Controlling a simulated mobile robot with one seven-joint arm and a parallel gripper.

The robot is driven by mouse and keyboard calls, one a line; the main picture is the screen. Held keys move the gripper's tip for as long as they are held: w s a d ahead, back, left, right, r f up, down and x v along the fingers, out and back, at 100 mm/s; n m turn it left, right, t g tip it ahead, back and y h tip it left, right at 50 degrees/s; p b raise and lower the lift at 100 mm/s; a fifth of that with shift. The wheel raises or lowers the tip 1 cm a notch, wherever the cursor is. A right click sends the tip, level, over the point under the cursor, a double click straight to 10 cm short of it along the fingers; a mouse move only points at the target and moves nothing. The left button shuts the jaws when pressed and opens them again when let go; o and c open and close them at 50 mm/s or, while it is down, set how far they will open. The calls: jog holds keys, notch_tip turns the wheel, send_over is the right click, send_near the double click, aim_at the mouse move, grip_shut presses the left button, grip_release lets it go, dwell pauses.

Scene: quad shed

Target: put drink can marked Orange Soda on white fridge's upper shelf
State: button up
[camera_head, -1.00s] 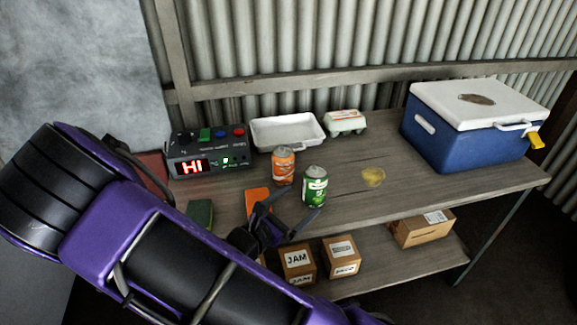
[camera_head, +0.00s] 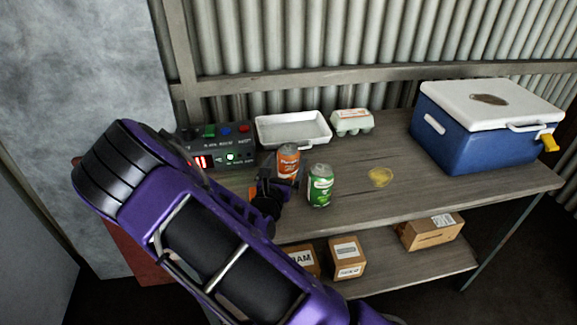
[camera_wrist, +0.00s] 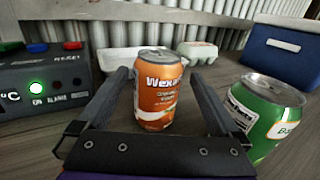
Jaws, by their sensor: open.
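The orange drink can (camera_head: 288,161) stands upright on the wooden table. In the wrist view the can (camera_wrist: 158,92) is marked Wexar, with smaller blurred words below that seem to read Orange Soda. My gripper (camera_wrist: 158,100) is open, with one finger on each side of the can and a gap to each finger. In the head view my gripper (camera_head: 277,185) is low at the table, in front of the can, partly hidden by my own arm. The white fridge and its upper shelf are not in view.
A green can (camera_head: 320,185) stands close to the right of my gripper. A control box (camera_head: 240,145) is to the left, a white tray (camera_head: 292,130) and an egg carton (camera_head: 352,122) are behind. A blue cooler (camera_head: 470,142) stands far right. Boxes (camera_head: 345,258) sit on the lower shelf.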

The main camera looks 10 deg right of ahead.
aim_at(291, 147)
jog(key=b+x, duration=0.1)
jog(key=x, duration=0.5)
jog(key=shift+w+r, duration=0.15)
jog(key=shift+w, duration=0.15)
jog(key=c, duration=1.4)
grip_shut()
jog(key=shift+r, duration=0.25)
notch_tip(291, 147, up, 17)
jog(key=p, duration=0.8)
jog(key=s+a+f+n+t+y+b, duration=0.1)
jog(key=s+f+y+b, duration=0.1)
jog(key=s, duration=1)
jog(key=shift+s+f+n+y+b, duration=0.2)
jog(key=shift+f+n+y+b, duration=0.25)
jog(key=shift+f, duration=0.45)
